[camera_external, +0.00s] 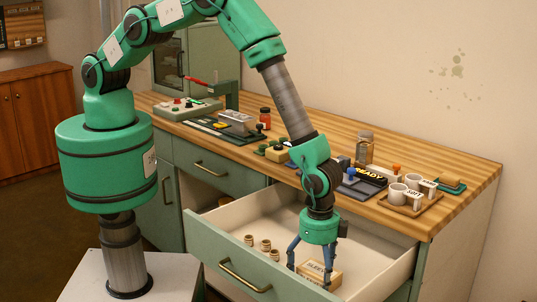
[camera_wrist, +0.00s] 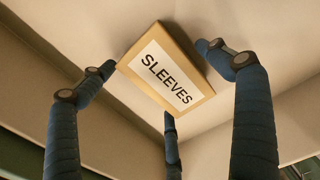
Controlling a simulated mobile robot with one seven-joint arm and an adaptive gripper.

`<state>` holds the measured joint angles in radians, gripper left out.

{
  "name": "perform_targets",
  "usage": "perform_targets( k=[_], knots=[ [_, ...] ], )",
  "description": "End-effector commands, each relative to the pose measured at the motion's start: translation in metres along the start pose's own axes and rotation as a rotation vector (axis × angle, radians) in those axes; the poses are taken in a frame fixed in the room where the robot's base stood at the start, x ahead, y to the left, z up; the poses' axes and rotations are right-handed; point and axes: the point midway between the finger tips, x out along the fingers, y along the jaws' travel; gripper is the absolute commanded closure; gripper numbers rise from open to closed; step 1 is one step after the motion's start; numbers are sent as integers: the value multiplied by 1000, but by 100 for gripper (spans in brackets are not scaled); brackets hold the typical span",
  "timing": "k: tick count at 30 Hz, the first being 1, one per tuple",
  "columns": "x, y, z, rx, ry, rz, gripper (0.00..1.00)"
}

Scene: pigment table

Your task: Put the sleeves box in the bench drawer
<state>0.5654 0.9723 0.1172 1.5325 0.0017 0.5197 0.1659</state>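The sleeves box (camera_external: 333,276), tan with a white label reading SLEEVES, is inside the open bench drawer (camera_external: 382,262), near its front right part. It also shows in the wrist view (camera_wrist: 166,72), apparently lying on the pale drawer floor. My gripper (camera_external: 312,270) reaches down into the drawer over the box. In the wrist view its blue fingers (camera_wrist: 160,75) are spread around the box. The left fingertip is close to one end, and a gap shows by the right fingertip. The gripper looks open. Exact contact at the left end cannot be told.
Several small tan spools (camera_external: 265,246) stand in the drawer left of the box. The wooden benchtop (camera_external: 455,175) behind carries a tray with white cups (camera_external: 396,194), a dark READY tray (camera_external: 366,180), a jar (camera_external: 364,148) and tools. The drawer's right floor is clear.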

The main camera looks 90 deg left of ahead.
Motion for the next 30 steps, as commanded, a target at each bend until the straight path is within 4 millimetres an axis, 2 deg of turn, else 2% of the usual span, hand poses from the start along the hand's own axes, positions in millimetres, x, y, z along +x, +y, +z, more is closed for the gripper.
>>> perform_targets(
  k=[8, 14, 20, 30],
  knots=[
    [-1, 0, 0, 0, 0, 0, 11],
    [-9, 0, -1, 0, 2, 0, 11],
    [-30, 0, -1, 0, 2, 0, 11],
    [-82, 0, -1, 0, 2, 0, 11]
  ],
)
